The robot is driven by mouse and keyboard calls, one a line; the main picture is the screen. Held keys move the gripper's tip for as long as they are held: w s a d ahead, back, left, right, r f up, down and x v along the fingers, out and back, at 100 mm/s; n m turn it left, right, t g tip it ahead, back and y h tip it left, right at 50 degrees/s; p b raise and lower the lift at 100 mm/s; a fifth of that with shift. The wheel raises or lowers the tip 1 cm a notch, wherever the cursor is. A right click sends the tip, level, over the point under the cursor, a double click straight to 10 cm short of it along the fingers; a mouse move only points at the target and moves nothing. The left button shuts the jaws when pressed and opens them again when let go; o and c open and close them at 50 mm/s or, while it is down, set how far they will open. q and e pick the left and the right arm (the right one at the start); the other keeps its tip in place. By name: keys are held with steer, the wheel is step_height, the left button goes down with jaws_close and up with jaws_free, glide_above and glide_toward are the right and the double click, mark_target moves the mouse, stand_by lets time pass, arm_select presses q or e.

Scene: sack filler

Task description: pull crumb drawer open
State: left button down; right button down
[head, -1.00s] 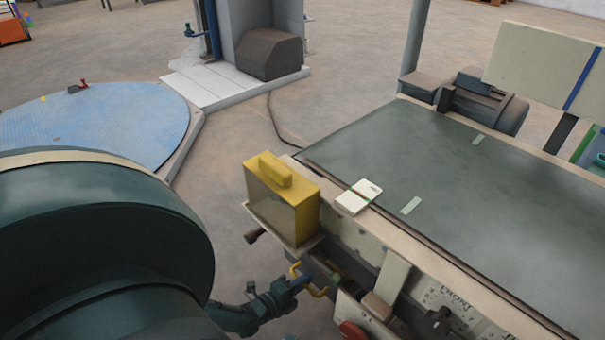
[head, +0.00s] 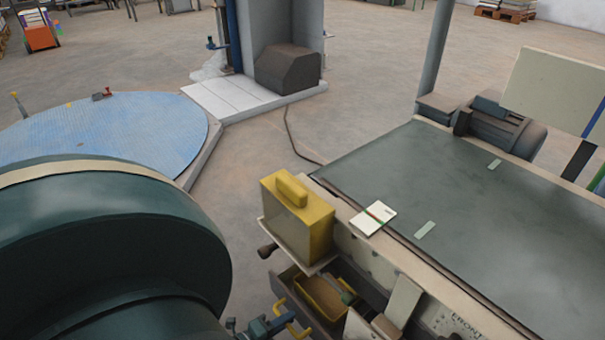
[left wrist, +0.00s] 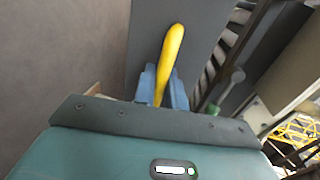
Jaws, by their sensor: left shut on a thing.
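The crumb drawer (head: 291,288) sticks out from the machine's side below the yellow box, and its inside shows. In it lie a tan-brown tray or load (head: 322,297) and a small green-ended thing (head: 348,297). The drawer's yellow handle (head: 299,332) is on its outer face. My left gripper (head: 284,321) is at this handle, at the bottom of the head view. In the left wrist view its blue fingers (left wrist: 162,88) are shut around the yellow handle (left wrist: 172,48). My right gripper is not in view.
A yellow box (head: 297,217) stands on a small shelf above the drawer, with a dark knob (head: 267,251) beside it. A notepad (head: 373,218) lies at the edge of the dark belt (head: 440,190). Bare floor (head: 240,215) lies left of the machine.

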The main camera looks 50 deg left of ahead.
arm_select(q)
steer(key=f+v, duration=0.1)
steer(key=v, duration=0.8)
steer(key=shift+s+f, duration=0.2)
steer(key=shift+f, duration=0.2)
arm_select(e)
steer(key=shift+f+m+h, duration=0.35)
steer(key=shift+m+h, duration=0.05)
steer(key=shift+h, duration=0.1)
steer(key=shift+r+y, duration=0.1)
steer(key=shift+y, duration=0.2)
arm_select(q)
steer(key=c, duration=1.5)
jaws_free()
steer(key=shift+c, duration=0.2)
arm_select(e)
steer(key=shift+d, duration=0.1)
arm_select(q)
steer(key=shift+r, duration=0.1)
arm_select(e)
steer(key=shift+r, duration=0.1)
